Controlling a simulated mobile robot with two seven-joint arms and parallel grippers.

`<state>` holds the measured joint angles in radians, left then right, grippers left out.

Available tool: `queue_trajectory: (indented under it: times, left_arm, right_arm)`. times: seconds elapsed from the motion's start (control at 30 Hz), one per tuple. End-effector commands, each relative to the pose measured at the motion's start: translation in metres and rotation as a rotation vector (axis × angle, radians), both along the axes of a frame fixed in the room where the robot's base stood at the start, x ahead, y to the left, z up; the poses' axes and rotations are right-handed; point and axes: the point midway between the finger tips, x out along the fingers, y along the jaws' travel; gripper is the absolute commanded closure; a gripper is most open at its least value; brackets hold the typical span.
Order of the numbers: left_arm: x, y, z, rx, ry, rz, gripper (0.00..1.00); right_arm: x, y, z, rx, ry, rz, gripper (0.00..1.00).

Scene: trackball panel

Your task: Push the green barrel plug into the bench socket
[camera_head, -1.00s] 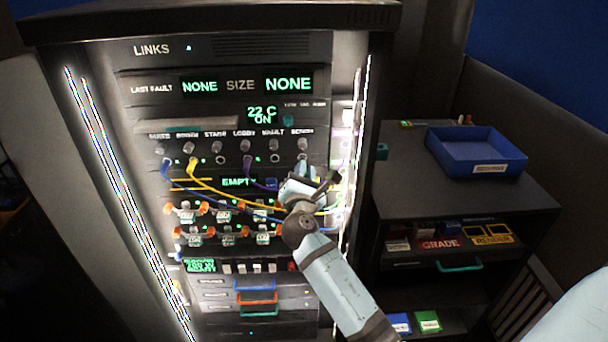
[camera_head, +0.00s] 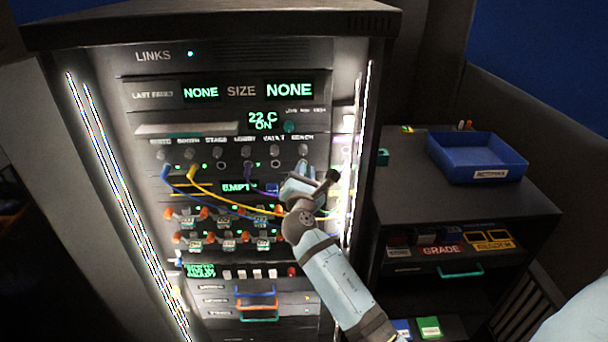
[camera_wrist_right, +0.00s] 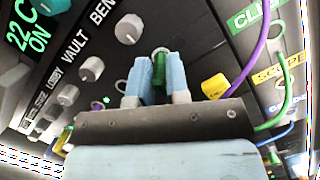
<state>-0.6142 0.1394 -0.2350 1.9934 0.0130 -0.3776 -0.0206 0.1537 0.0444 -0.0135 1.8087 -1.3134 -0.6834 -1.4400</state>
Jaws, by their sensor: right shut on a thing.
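My right gripper (camera_head: 304,174) is at the BENCH column of the rack's link panel (camera_head: 221,164). In the wrist view the gripper (camera_wrist_right: 159,80) has its pale blue fingers shut on the green barrel plug (camera_wrist_right: 159,88). A grey round rim, which appears to be the bench socket (camera_wrist_right: 161,52), shows just past the plug's front end. The plug points at this rim; I cannot tell whether its tip is inside. The BENCH knob (camera_wrist_right: 129,29) is up and left of the rim. In the head view the gripper hides the plug and socket. My left gripper is not in view.
Purple (camera_wrist_right: 252,62) and green (camera_wrist_right: 286,92) cables hang right of the fingers in the wrist view. A yellow part (camera_wrist_right: 215,87) sits close to the right finger. Blue (camera_head: 168,180) and yellow (camera_head: 196,181) cables cross the rack's front. A blue tray (camera_head: 478,158) stands on the right cabinet.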

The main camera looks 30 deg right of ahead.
Motion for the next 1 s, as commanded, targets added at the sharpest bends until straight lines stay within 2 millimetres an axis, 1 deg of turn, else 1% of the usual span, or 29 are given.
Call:
queue_trajectory:
  times: [0.27,0.3,0.4,0.67,0.77,0.87,1.0]
  left_arm:
    - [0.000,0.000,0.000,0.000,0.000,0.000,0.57]
    - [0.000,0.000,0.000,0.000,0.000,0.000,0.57]
    - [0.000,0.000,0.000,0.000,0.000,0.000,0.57]
    - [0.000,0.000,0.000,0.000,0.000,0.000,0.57]
    - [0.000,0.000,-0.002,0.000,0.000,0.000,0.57]
    - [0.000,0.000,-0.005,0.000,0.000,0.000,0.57]
    - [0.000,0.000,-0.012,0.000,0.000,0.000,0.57]
  right_arm:
    - [0.006,-0.004,0.000,0.000,0.000,0.000,1.00]
    - [0.005,-0.004,0.000,0.000,0.000,0.000,0.75]
    - [0.005,-0.003,0.000,0.000,0.000,0.000,0.55]
    - [0.005,-0.003,0.000,0.000,0.000,0.000,0.55]
    - [0.001,0.000,-0.002,0.000,0.001,0.001,0.55]
    - [-0.010,0.008,-0.006,0.000,0.002,0.001,0.55]
    - [-0.033,0.026,-0.013,0.001,0.002,0.002,0.55]
